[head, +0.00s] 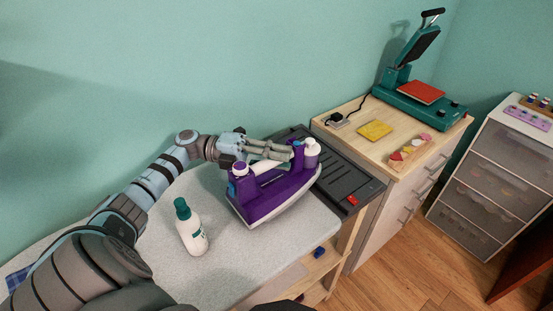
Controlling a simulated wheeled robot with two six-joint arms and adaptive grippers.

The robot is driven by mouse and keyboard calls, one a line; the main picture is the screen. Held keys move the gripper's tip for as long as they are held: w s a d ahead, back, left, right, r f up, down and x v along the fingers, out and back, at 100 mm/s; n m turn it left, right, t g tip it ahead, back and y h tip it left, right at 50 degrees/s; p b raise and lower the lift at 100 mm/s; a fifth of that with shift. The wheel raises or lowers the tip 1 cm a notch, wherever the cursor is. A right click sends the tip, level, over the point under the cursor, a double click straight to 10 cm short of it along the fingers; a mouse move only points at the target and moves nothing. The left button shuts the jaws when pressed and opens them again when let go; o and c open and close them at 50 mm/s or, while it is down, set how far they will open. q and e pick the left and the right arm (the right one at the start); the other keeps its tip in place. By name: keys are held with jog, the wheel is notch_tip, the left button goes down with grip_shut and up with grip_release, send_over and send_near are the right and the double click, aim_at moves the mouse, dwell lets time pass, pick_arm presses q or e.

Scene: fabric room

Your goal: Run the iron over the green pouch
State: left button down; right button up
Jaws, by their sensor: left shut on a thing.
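A purple and white iron (262,206) is at the right end of the grey padded ironing surface (243,262), close beside the black ribbed rest (345,178). My left gripper (289,151) is shut on the iron at its handle, from the far left side. I cannot tell whether the iron's soleplate touches the surface or hangs just above it. No green pouch shows in this view; it may be hidden under or behind the iron or my arm. My right gripper is not in view.
A white bottle with a green cap (192,230) stands on the padded surface, left of the iron. A blue plaid cloth (17,277) lies at the far left. A teal heat press (419,100) and a yellow cloth (375,130) are on the wooden cabinet at right.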

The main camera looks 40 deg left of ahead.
pick_arm(q)
jog(key=shift+w+r, duration=0.1)
jog(key=shift+r, duration=0.25)
jog(key=shift+r+p, duration=0.3)
jog(key=shift+r, duration=0.35)
jog(key=shift+s+a+r+p, duration=0.15)
jog(key=shift+s+r+p, duration=0.1)
jog(key=shift+r+p, duration=0.35)
jog(key=shift+w+r+p, duration=0.1)
jog(key=shift+r+p, duration=0.45)
jog(key=shift+r, duration=0.4)
jog(key=shift+r+p, duration=1.1)
jog(key=shift+r, duration=0.55)
